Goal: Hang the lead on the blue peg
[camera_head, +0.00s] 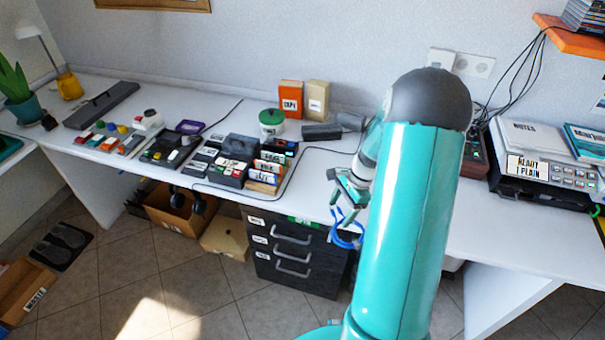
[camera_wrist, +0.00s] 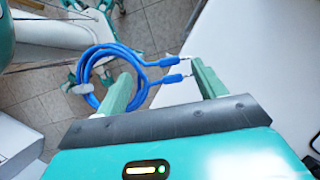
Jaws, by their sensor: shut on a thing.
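The lead is a blue coiled cable (camera_wrist: 108,48) with two pin-tipped plugs. In the wrist view its coil is at the left finger and its plugs reach across between the fingers. My gripper (camera_wrist: 162,75) is shut on the lead. In the head view my gripper (camera_head: 346,212) is in front of the desk's front edge, near the drawer unit. The blue lead (camera_head: 346,240) hangs below it, partly hidden by my arm. I cannot make out a blue peg with certainty in either view.
The white desk (camera_head: 330,160) carries several card boxes, switches and black devices at the left and middle. A black drawer unit (camera_head: 290,262) stands under it. A printer (camera_head: 545,180) is at the right. Loose cords lie on the desktop. Open boxes stand on the floor.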

